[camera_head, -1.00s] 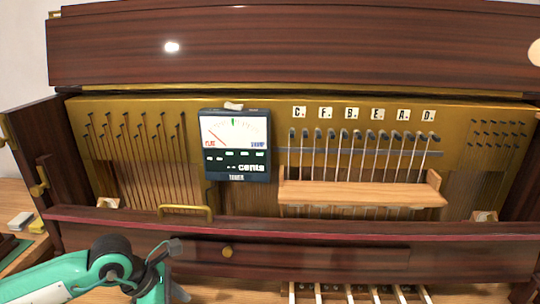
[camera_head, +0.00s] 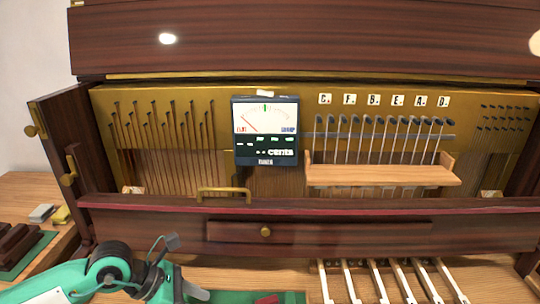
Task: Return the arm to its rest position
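My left arm (camera_head: 108,268), teal with black joints, comes in from the lower left in front of the piano. Its gripper end (camera_head: 180,288) is at the bottom edge, over the table and left of the piano keys (camera_head: 385,280). The fingers are small and partly cut off, so I cannot tell whether they are open. I see nothing held in them. My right gripper is not in view. The opened upright piano has a dark wood lid (camera_head: 300,40) and a gold inner frame (camera_head: 225,160).
A tuner with a dial (camera_head: 265,145) hangs on the frame. A wooden shelf (camera_head: 380,174) sits below the lettered pins. A brass handle (camera_head: 223,190) and a drawer (camera_head: 320,232) are at the front. A green tray (camera_head: 290,298) lies near the gripper. Small blocks (camera_head: 42,213) lie at far left.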

